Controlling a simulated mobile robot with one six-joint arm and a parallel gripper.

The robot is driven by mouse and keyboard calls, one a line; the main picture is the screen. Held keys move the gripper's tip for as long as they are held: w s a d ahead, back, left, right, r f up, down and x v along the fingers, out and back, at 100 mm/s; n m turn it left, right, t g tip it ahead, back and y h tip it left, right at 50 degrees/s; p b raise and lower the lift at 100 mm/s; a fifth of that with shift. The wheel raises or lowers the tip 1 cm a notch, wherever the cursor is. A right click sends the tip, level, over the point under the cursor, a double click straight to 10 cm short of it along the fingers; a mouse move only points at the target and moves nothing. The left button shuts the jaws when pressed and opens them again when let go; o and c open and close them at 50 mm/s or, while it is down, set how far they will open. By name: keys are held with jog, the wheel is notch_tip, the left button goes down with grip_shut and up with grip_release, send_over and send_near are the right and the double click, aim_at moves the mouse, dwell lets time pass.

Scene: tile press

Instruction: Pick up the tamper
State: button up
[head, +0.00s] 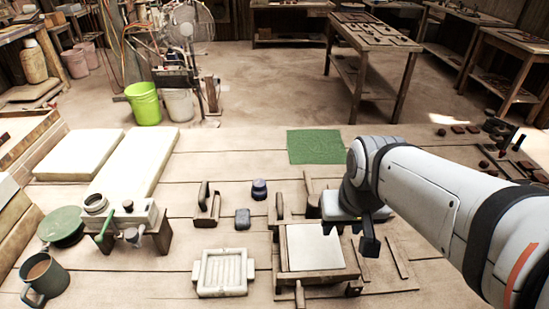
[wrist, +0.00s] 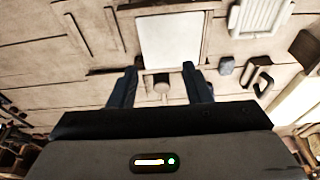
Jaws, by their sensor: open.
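A small dark blue round piece (head: 259,189) with a narrower top stands on the table left of the press; it looks most like the tamper, but I cannot be sure. I cannot make it out in the wrist view. My gripper (head: 348,236) is open above the wooden press frame (head: 282,245), right of that piece and apart from it. In the wrist view, my gripper (wrist: 160,87) has its two dark fingers spread and empty. The press holds a pale square tile (head: 315,248).
A dark block (head: 242,219) and a wooden piece with an upright handle (head: 207,205) stand left of the press.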

jog(key=t+y+b, duration=0.2)
jog(key=b, duration=0.6)
send_near(281, 202)
notch_tip(281, 202, down, 3)
jog(key=x, duration=0.5)
jog(key=b+x, duration=0.1)
jog(key=x, duration=0.2)
jog(key=shift+w+a+r, duration=0.1)
jog(key=shift+w+a, duration=0.3)
jog(key=shift+w, duration=0.05)
jog(key=shift+c, duration=0.3)
jog(key=shift+r, duration=0.1)
grip_shut()
